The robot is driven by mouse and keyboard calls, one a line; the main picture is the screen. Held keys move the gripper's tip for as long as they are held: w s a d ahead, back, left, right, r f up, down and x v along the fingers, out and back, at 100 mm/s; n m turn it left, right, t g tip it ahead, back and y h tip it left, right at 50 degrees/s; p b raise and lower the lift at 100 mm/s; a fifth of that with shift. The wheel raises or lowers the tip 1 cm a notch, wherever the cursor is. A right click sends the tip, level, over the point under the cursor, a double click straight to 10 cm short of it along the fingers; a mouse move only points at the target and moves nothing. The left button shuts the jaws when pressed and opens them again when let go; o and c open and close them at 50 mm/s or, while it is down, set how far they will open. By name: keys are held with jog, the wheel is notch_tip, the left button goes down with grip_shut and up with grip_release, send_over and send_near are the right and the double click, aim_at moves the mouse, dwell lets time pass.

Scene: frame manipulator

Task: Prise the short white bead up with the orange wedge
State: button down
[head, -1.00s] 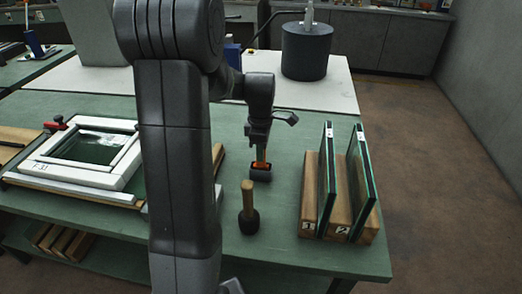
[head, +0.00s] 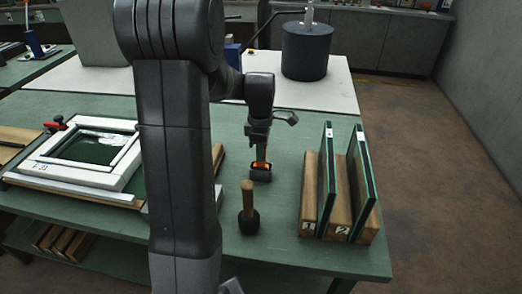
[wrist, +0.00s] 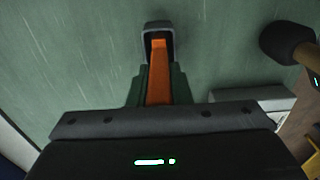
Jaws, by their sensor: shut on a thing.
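The orange wedge (head: 261,163) stands in a small dark holder (head: 261,174) on the green bench. My gripper (head: 260,150) is shut on its upper part.
A mallet (head: 248,208) stands head down in front of the holder. Upright glass panes (head: 327,175) stand in wooden racks (head: 310,215) numbered 1 and 2 to the right. A dark cylinder (head: 307,52) stands at the back. My arm hides part of the bench beside the frame.

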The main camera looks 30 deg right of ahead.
jog(key=shift+r+p, duration=2.65)
jog(key=shift+r, duration=0.9)
jog(key=shift+s+f, duration=0.1)
